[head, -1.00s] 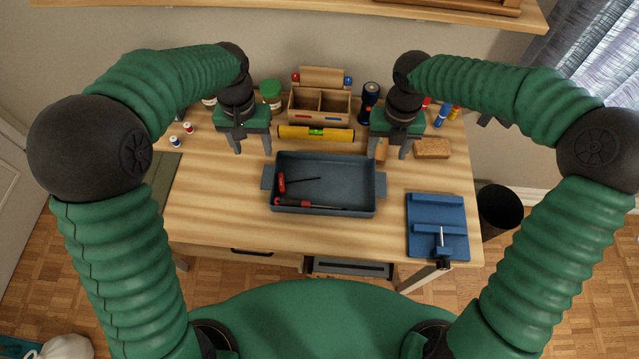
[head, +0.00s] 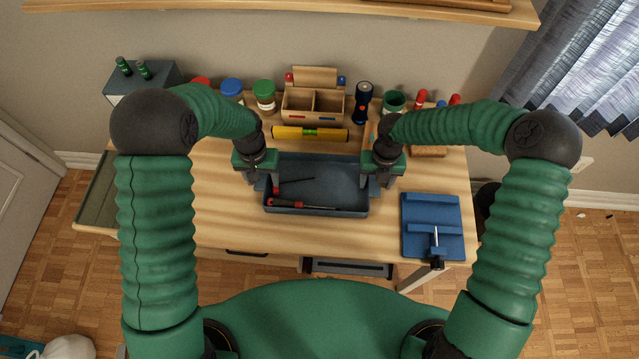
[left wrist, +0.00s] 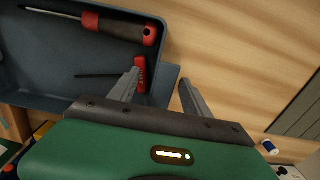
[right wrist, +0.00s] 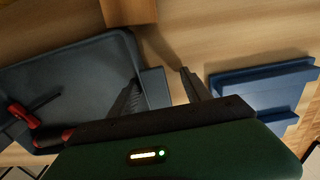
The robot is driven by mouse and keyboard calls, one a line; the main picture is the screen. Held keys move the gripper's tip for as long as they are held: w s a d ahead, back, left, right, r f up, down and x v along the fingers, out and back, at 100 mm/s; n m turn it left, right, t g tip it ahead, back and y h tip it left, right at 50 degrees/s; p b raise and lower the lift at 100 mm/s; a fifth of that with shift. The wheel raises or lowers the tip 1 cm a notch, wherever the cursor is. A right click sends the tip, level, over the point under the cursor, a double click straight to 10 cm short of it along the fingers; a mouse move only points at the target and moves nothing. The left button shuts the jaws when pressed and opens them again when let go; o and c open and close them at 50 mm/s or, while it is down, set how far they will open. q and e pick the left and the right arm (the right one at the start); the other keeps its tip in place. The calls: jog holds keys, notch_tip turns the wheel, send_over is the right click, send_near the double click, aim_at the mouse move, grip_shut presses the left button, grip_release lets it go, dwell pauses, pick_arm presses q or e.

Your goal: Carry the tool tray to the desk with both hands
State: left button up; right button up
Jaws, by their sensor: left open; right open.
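The blue-grey tool tray (head: 335,178) sits on the wooden desk (head: 215,210) and holds a red-handled screwdriver (head: 290,203) and a hex key with a red grip (left wrist: 139,76). My left gripper (head: 262,182) is open at the tray's left end; in the left wrist view its fingers (left wrist: 160,80) stand either side of the end wall and handle tab. My right gripper (head: 376,182) is open at the right end; in the right wrist view its fingers (right wrist: 160,75) straddle the right handle tab (right wrist: 155,88). The grippers partly hide both handles in the head view.
A yellow level (head: 290,133) and a wooden organizer (head: 313,105) stand behind the tray, with a flashlight (head: 362,100) and jars (head: 264,95). A blue vise plate (head: 431,225) lies to the right. The desk left of the tray is clear.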

pick_arm(q)
jog(key=shift+s+a, duration=0.1)
jog(key=shift+a, duration=0.2)
pick_arm(e)
jog(key=shift+a, duration=0.25)
pick_arm(q)
jog(key=shift+a+f, duration=0.1)
jog(key=shift+a, duration=0.15)
jog(key=c, duration=0.5)
pick_arm(e)
jog(key=shift+a+r, duration=0.1)
jog(key=shift+a, duration=0.15)
jog(key=c, duration=0.5)
pick_arm(q)
jog(key=shift+d, duration=0.1)
jog(key=c, duration=0.5)
pick_arm(e)
jog(key=shift+d, duration=0.1)
jog(key=c, duration=0.5)
pick_arm(q)
jog(key=shift+d, duration=0.25)
grip_shut()
pick_arm(e)
jog(key=shift+s+d, duration=0.1)
jog(key=shift+d, duration=0.15)
grip_shut()
pick_arm(q)
jog(key=shift+a, duration=0.1)
pick_arm(e)
jog(key=shift+a, duration=0.1)
